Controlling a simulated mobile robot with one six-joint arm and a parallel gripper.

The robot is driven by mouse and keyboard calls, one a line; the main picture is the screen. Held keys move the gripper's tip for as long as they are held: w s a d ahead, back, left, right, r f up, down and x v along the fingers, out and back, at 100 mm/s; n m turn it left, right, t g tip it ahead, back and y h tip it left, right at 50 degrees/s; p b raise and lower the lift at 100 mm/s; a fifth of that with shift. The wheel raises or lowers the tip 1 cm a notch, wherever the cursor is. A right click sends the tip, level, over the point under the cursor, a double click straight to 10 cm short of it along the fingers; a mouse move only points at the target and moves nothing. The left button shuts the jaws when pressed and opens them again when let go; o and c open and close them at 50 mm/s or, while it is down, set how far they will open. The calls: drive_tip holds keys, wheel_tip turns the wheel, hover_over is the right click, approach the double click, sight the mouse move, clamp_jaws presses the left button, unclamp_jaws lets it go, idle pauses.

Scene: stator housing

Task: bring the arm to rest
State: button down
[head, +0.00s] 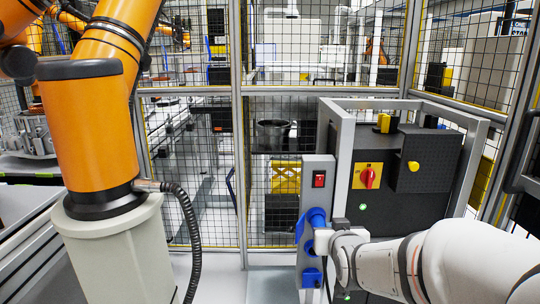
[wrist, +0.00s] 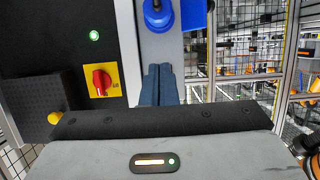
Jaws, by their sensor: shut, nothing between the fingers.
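My white arm (head: 465,262) reaches in from the lower right of the head view. Its end is in front of the grey post with blue sockets (head: 316,217), and the fingertips are hard to make out there. In the wrist view my gripper (wrist: 159,72) shows as two dark fingers pressed together with nothing between them. The fingers point toward the grey post (wrist: 192,48), just below a blue socket (wrist: 158,16) in that picture. I cannot tell whether they touch the post.
A dark cabinet (head: 398,205) with a red rotary switch (head: 367,176) on a yellow plate stands right of the post, inside a grey frame (head: 343,140). An orange robot arm (head: 92,130) on a pale pedestal (head: 115,250) stands left. Mesh fencing (head: 195,130) closes the back.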

drive_tip(key=s+r+g+p, duration=0.5)
drive_tip(key=s+p, duration=0.2)
drive_tip(key=s, duration=0.4)
drive_tip(key=s+r+g+p, duration=0.5)
drive_tip(key=s+g+p, duration=0.1)
drive_tip(key=s, duration=0.6)
drive_tip(key=shift+s+r+g+p, duration=0.15)
drive_tip(key=shift+s+g+p, duration=0.15)
drive_tip(key=shift+p, duration=0.6)
